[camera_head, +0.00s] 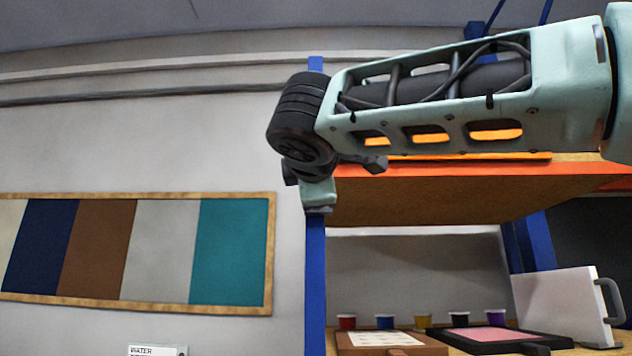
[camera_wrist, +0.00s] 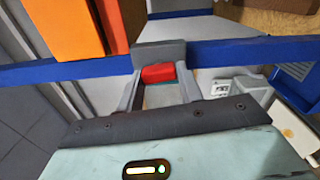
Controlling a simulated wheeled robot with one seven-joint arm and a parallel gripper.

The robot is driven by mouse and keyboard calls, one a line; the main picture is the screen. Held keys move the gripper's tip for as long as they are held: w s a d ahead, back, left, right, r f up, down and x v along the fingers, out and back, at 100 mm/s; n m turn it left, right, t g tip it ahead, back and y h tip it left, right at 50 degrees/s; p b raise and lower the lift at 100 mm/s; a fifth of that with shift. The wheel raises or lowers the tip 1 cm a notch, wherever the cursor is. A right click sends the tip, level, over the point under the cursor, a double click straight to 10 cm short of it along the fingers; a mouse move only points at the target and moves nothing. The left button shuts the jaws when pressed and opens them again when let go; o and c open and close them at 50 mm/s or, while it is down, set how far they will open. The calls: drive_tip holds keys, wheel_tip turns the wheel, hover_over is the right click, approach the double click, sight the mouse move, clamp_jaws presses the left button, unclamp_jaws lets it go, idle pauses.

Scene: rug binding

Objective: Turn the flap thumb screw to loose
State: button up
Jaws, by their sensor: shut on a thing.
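In the wrist view a small red block-like piece (camera_wrist: 158,73), which looks like the head of the flap thumb screw, sits against a grey block on a blue post (camera_wrist: 232,52). My gripper (camera_wrist: 159,86) is shut on this red piece, with one grey finger on either side of it. The screw's turned position cannot be read. In the head view my gripper (camera_head: 318,203) is at the blue post, just left of the orange-edged shelf. The red piece is hidden there.
Under the shelf (camera_head: 440,192) stand several small colour cups (camera_head: 460,319), a wooden tray (camera_head: 390,342), a dark tray with a pink pad (camera_head: 495,336) and a white panel with a grey handle (camera_head: 560,304). A colour swatch board (camera_head: 140,250) hangs on the left wall.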

drive_tip(key=shift+n, duration=0.8)
drive_tip(key=shift+f, duration=0.1)
drive_tip(key=o, duration=1)
drive_tip(key=shift+s, duration=0.15)
drive_tip(key=s+b, duration=0.1)
drive_tip(key=s, duration=0.4)
drive_tip(key=s+b, duration=0.1)
drive_tip(key=s, duration=0.5)
drive_tip(key=s+b, duration=0.2)
drive_tip(key=s, duration=0.4)
drive_tip(key=shift+s+a, duration=0.1)
drive_tip(key=shift+a, duration=0.2)
